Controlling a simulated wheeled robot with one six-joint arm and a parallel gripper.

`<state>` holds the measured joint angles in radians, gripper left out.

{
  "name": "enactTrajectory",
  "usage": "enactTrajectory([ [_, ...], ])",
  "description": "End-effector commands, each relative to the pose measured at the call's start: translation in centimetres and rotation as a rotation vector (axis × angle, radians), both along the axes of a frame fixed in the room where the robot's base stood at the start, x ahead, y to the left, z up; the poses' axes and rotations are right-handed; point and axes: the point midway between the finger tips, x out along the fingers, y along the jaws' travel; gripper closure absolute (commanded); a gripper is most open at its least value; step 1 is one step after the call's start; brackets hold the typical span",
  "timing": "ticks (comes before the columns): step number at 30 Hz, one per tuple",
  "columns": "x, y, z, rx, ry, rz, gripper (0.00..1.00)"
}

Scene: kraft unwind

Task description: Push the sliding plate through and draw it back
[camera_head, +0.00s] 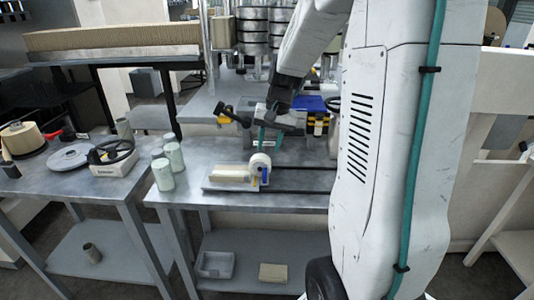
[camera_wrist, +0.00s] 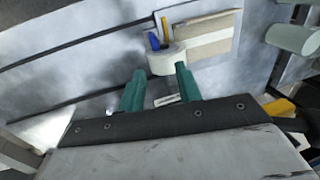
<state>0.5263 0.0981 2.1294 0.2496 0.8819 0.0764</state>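The sliding plate (camera_head: 213,186) is a thin light-grey plate on the metal bench, at the left end of two dark rails (camera_head: 300,191). My gripper (camera_head: 266,143) hangs above and behind the roll. Its teal fingers (camera_wrist: 159,75) are apart with nothing between them; whether they touch the roll is unclear.
Several pale green cylinders (camera_head: 173,157) stand left of the plate. A side table holds a tape dispenser (camera_head: 111,156) and a grey disc (camera_head: 68,157). The bench along the rails to the right looks clear, partly hidden by my arm.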

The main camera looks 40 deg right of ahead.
Motion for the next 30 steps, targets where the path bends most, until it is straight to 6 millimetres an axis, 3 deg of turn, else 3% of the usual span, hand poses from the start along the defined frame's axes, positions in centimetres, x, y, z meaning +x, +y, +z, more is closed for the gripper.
enactTrajectory([
  [17,0.2,-1.0,0.4,0.001,0.002,-0.001,0.66],
  [30,0.9,-0.1,-5.8,0.002,0.005,0.0,0.66],
])
